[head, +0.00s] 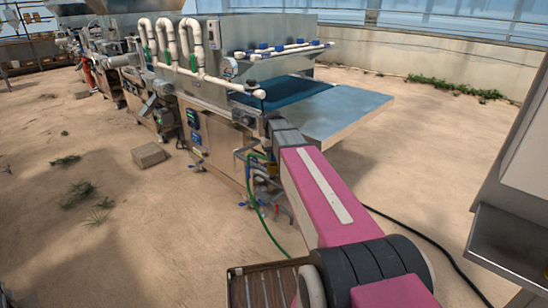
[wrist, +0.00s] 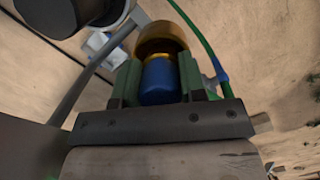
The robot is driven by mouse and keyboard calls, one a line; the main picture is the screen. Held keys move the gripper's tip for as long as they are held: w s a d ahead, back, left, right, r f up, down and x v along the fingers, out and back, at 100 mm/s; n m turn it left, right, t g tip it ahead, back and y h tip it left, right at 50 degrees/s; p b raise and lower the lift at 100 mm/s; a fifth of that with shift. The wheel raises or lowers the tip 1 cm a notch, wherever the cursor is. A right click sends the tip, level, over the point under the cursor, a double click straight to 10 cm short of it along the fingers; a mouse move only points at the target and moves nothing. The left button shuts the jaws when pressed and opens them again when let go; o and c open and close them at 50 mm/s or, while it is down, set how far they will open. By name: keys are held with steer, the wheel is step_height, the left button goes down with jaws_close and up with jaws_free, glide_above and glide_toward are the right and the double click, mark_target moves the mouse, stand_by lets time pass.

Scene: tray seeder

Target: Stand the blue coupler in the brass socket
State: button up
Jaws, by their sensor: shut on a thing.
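In the wrist view, my gripper (wrist: 159,72) has its two green fingers closed on either side of the blue coupler (wrist: 160,88). The coupler is a rounded blue piece, and its near end points toward the wrist camera. The brass socket (wrist: 161,37) is a round, gold-coloured cup just past the fingertips, in line with the coupler. A thin brass-coloured band shows where the two meet. I cannot tell whether the coupler's far end is inside the socket or only in front of it.
The tray seeder (head: 225,130), with white pipes and a flat metal table (head: 335,120), stands beyond my arm. A green hose (head: 262,222) hangs at its near end and also passes the socket in the wrist view (wrist: 196,30). A block (head: 148,154) lies on open sandy floor.

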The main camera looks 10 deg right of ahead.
steer(key=o, duration=0.7)
steer(key=shift+f, duration=0.1)
steer(key=shift+o, duration=0.2)
steer(key=shift+w+a+r, duration=0.1)
steer(key=shift+w+r, duration=0.15)
steer(key=shift+r, duration=1.55)
steer(key=shift+w+d+r, duration=0.1)
steer(key=shift+w+r, duration=0.2)
steer(key=shift+r, duration=1.55)
steer(key=shift+w+a+r, duration=0.1)
steer(key=shift+w+r, duration=0.15)
steer(key=shift+r, duration=1.55)
